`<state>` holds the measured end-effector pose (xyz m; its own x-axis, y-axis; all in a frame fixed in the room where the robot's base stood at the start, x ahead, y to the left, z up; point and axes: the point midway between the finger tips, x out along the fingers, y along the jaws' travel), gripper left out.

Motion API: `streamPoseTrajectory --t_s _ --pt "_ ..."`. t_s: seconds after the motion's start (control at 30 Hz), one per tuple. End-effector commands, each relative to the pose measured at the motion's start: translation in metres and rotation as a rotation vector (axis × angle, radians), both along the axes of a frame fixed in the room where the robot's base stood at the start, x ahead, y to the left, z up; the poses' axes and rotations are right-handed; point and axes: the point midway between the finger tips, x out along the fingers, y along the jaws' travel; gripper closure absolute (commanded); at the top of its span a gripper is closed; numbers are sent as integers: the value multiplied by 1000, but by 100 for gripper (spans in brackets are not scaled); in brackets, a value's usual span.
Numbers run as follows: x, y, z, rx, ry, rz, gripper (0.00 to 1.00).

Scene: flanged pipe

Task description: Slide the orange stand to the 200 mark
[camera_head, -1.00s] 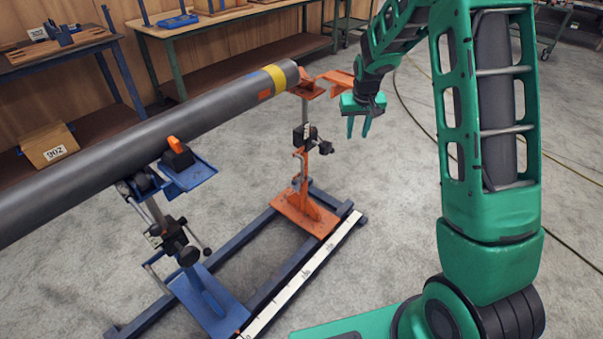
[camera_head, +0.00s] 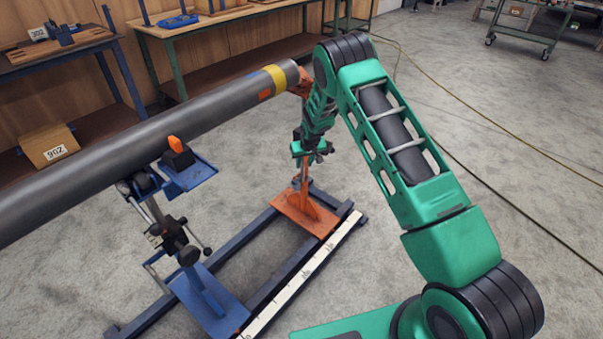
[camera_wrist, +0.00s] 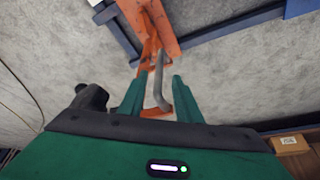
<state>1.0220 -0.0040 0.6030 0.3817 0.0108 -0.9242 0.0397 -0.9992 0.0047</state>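The orange stand (camera_head: 306,213) stands on the far part of the dark blue rails, under the pipe's end; my arm hides its upper part. My gripper (camera_head: 311,160) is at the stand's post, above the orange base. In the wrist view my gripper (camera_wrist: 154,88) is open, with a grey bar (camera_wrist: 159,75) of the stand between its fingers. I see gaps beside the bar; the orange stand (camera_wrist: 150,22) shows beyond the fingertips. A white scale strip (camera_head: 305,272) runs along the near rail; its marks are too small to read surely.
The grey pipe (camera_head: 150,135) with a yellow band (camera_head: 276,77) spans above the rails. A blue stand (camera_head: 207,300) is at the near end of the rails. Workbenches (camera_head: 235,20) line the wall.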

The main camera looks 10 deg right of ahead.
Motion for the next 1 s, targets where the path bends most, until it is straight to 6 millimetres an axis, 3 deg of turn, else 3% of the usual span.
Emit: streamPoseTrajectory --t_s 0.2,0.5,0.93,1.0 --pt "14 -1 -37 -2 2 -1 69" --pt "28 -1 -69 -1 0 -1 69" --pt "31 0 -75 -1 0 -1 69" --pt "31 0 -75 -1 0 -1 83"
